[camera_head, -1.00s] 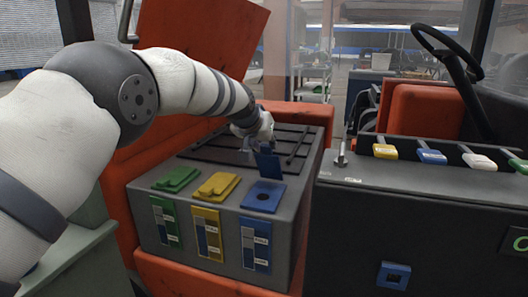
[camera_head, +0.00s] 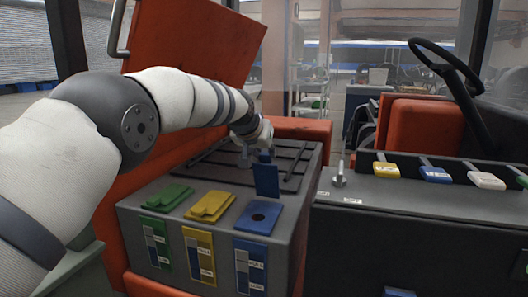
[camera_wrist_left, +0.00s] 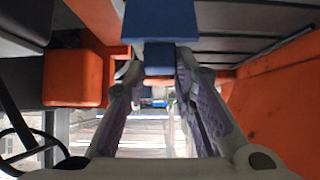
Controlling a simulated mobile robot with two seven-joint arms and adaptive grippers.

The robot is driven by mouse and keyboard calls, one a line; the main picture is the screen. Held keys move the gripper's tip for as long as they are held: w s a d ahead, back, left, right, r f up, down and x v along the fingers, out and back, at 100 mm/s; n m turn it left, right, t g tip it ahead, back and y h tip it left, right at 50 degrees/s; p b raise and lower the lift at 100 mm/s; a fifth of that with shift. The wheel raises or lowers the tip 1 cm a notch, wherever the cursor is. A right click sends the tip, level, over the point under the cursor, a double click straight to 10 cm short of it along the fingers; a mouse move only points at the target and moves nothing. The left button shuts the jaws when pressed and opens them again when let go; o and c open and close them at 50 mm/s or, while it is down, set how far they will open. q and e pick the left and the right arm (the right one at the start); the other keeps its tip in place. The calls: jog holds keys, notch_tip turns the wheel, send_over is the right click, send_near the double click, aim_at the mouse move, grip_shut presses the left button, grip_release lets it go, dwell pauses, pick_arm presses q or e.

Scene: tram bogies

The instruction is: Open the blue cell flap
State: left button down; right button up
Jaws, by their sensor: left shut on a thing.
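The blue cell flap (camera_head: 266,180) stands raised, close to upright, behind the blue cell plate (camera_head: 258,217). The plate's round dark opening is uncovered. My left gripper (camera_head: 262,154) is at the flap's upper edge and shut on it. In the left wrist view the blue flap (camera_wrist_left: 160,20) fills the top middle, and its narrow tab sits between the fingers of my left gripper (camera_wrist_left: 161,64). My right gripper is in neither view.
The green flap (camera_head: 170,196) and yellow flap (camera_head: 210,206) lie shut on the grey battery box (camera_head: 222,183), left of the blue cell. An orange lid (camera_head: 195,42) stands open behind. A dark console (camera_head: 410,215) with several coloured switches is at the right.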

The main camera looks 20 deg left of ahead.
pick_arm(q)
jog(key=c, duration=1.5)
grip_release()
jog(key=shift+r, duration=0.25)
jog(key=shift+o, duration=0.9)
jog(key=shift+f, duration=0.15)
jog(key=v, duration=1.2)
